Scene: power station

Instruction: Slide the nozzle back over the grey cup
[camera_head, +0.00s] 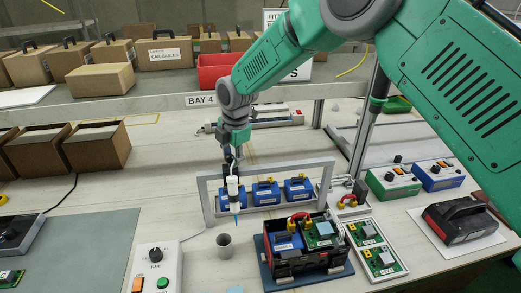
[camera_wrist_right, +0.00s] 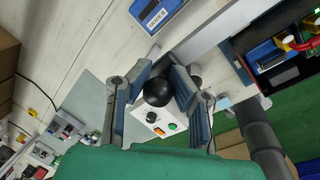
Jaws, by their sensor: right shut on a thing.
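My right gripper (camera_head: 232,160) points down over the bench and is shut on a white dispenser (camera_head: 233,190) with a blue nozzle (camera_head: 237,221) at its lower end. In the right wrist view the gripper's fingers (camera_wrist_right: 158,92) stand on both sides of a round black end (camera_wrist_right: 157,92), which looks like the dispenser's top. The dispenser hangs nearly upright. The grey cup (camera_head: 224,245) stands on the bench, and the nozzle tip shows just above and slightly right of its rim, apart from it in the picture. The cup is not clear in the wrist view. My left gripper is not in view.
A black case (camera_head: 290,262) with a blue unit and a green board stands right of the cup. A grey frame (camera_head: 201,205) with blue units is behind. A control box (camera_head: 157,268) with a knob and buttons stands left. Bare bench lies left of the cup.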

